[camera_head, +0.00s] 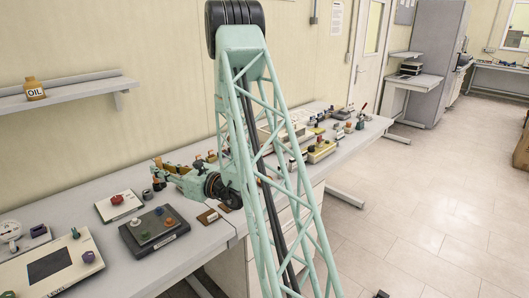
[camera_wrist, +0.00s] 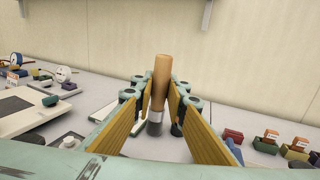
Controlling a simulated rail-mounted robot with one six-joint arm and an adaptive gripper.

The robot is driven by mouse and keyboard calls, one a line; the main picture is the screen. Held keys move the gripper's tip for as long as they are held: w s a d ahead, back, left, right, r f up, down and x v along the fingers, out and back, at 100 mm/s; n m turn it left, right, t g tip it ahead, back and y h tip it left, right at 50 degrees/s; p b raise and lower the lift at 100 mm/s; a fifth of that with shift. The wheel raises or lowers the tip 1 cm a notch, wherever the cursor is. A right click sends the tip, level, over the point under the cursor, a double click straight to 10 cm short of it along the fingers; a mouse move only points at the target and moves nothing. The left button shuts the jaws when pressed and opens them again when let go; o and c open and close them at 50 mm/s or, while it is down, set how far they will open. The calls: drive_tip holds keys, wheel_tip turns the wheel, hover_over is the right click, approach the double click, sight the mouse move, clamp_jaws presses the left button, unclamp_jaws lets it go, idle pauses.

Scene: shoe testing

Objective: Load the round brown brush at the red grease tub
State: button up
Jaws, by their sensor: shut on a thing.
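My gripper (camera_head: 166,171) is over the bench, and its yellow-lined fingers (camera_wrist: 160,101) are shut on a round brown brush (camera_wrist: 161,76). The brush stands nearly upright between the fingers, with its wooden handle up, a silver collar below and a dark tip at the bottom. In the head view, a dark tray (camera_head: 136,246) in front of my gripper carries several small coloured pieces. One of them is red-orange (camera_head: 168,222) and may be the red grease tub; I cannot tell for sure. The wrist view does not clearly show it.
A panel device with a dark screen (camera_head: 50,264) is at the near left. Several small boxes (camera_wrist: 270,143) lie at the right of the wrist view.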

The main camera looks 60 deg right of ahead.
drive_tip(key=s+d+h, duration=0.1)
drive_tip(key=s+d, duration=0.6)
drive_tip(key=d, duration=0.5)
drive_tip(key=s+d+m+h+b, duration=0.1)
drive_tip(key=s+d, duration=0.7)
drive_tip(key=d, duration=0.4)
drive_tip(key=s+d+m+h+b, duration=0.1)
drive_tip(key=s+d, duration=0.6)
drive_tip(key=d, duration=0.5)
drive_tip(key=shift+s+f+h, duration=0.15)
drive_tip(key=shift+f+h, duration=0.15)
drive_tip(key=shift+f, duration=0.15)
drive_tip(key=shift+f, duration=0.15)
drive_tip(key=shift+f+b, duration=1.35)
drive_tip(key=shift+f, duration=1.5)
drive_tip(key=shift+f, duration=0.55)
drive_tip(key=shift+r, duration=0.15)
wheel_tip(320, 180, up, 7)
drive_tip(key=p, duration=0.2)
drive_tip(key=shift+p, duration=0.4)
